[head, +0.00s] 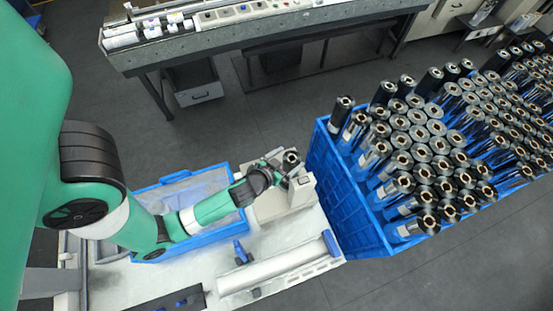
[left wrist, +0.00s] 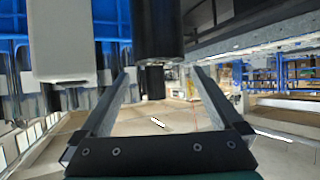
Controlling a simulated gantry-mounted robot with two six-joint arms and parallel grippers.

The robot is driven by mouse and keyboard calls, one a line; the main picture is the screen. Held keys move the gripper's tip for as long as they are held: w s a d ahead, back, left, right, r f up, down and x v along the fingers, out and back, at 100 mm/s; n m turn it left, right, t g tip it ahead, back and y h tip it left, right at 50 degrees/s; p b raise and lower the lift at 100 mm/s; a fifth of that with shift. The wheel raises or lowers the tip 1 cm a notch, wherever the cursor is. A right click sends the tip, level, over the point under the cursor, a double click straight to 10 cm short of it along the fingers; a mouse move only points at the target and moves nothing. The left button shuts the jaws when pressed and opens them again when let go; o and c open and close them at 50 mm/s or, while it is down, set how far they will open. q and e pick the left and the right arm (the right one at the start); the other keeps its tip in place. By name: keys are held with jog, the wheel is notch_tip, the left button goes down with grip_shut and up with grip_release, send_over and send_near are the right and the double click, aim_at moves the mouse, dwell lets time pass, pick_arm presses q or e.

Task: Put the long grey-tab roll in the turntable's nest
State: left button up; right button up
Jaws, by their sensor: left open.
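My left gripper (head: 284,166) reaches in from the left, over the pale machine block beside the crate. In the left wrist view my left gripper (left wrist: 155,100) is open, with its two fingers apart. A dark upright cylinder (left wrist: 157,30) with a narrower dark stub below it shows beyond and between the fingers; whether it touches them I cannot tell. In the head view a dark round roll end (head: 292,157) with a light core shows at the gripper's tip. Several rolls (head: 411,132) stand in the blue crate (head: 345,200); their tab colours are too small to tell. The turntable's nest is not clearly visible.
A blue bin (head: 165,190) with a grey lining lies under my left arm. A long white fixture (head: 275,270) with blue parts lies on the front of the table. A long machine bench (head: 240,40) stands at the back. Grey floor lies between.

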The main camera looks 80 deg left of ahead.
pick_arm(q)
jog(key=v, duration=0.9)
jog(key=shift+b, duration=0.45)
jog(key=shift+s, duration=0.1)
jog(key=w+d+r+m+t+h, duration=0.1)
jog(key=w+d+r+t, duration=0.15)
jog(key=w+r, duration=0.6)
jog(key=w+d+r+t+h, duration=0.15)
jog(key=w+r+t, duration=0.35)
jog(key=r, duration=0.7)
jog(key=w+d+r+m+t, duration=0.1)
jog(key=w+d+r+t, duration=0.15)
jog(key=w+r, duration=0.65)
jog(key=s+d+r+m+t+h, duration=0.2)
jog(key=r, duration=0.8)
jog(key=s+d+r+m+t+h, duration=0.2)
jog(key=s+d+r+t, duration=0.1)
jog(key=r, duration=0.8)
jog(key=s+d+r+m+t+h, duration=0.2)
jog(key=s+d+r+h, duration=0.1)
jog(key=r, duration=0.7)
jog(key=shift+r+t, duration=0.3)
